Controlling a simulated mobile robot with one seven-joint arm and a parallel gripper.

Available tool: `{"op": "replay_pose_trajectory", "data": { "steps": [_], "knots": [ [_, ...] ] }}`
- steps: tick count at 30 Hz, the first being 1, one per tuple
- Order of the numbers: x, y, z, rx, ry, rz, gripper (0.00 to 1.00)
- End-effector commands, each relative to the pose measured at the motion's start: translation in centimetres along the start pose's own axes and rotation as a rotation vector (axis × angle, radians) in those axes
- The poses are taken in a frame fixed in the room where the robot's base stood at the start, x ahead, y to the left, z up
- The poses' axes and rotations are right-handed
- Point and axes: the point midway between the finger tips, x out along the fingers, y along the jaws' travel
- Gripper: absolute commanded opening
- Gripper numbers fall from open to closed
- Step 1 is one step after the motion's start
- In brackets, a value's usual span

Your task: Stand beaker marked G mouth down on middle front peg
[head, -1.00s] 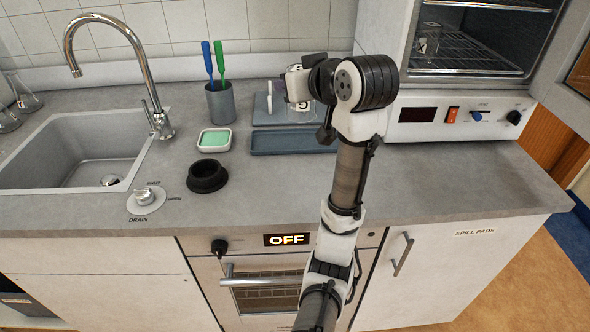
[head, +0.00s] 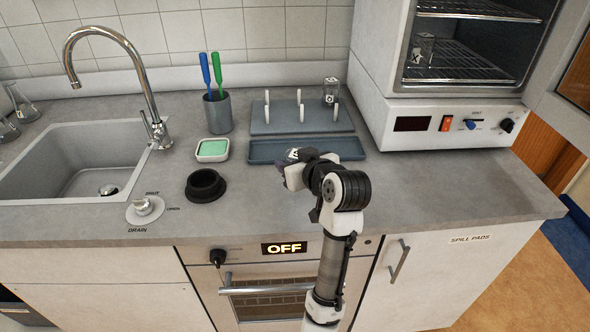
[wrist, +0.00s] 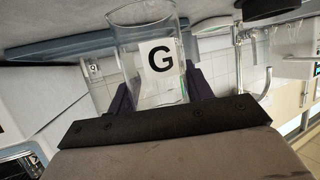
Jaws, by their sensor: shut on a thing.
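The clear beaker marked G (wrist: 150,35) is between the jaws of my gripper (wrist: 158,90) in the wrist view. Its label reads upright in that upside-down picture, and its wide end is towards the grey counter. In the head view my gripper (head: 292,166) is over the counter in front of the peg rack (head: 285,126), near the blue tray's front edge; the held beaker is mostly hidden there. The middle front peg (head: 301,113) is bare. The other front pegs are bare too. Another marked beaker (head: 330,92) is on the back right of the rack.
A blue-grey tray (head: 262,154) lies in front of the rack. A green sponge dish (head: 212,150), a black ring (head: 205,186) and a cup with brushes (head: 217,112) stand to the left. An open oven (head: 440,125) is at right.

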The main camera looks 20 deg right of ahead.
Motion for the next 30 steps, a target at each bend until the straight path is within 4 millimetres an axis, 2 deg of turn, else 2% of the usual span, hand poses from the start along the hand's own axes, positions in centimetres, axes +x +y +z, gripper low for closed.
{"op": "replay_pose_trajectory", "data": {
  "steps": [3,6,18,19,21,24,30],
  "knots": [
    [0.7,0.0,1.7,0.004,-0.003,-0.001,0.24],
    [1.0,0.0,2.4,0.002,-0.002,0.0,0.24],
    [1.2,0.0,2.9,0.001,0.0,-0.001,0.24],
    [1.2,0.0,2.9,0.001,-0.001,0.0,0.53],
    [1.2,0.0,2.8,0.001,-0.001,0.0,0.62],
    [1.2,0.0,2.8,0.001,-0.001,0.0,0.72],
    [1.2,0.0,2.8,0.0,-0.001,0.0,0.72]
  ]
}}
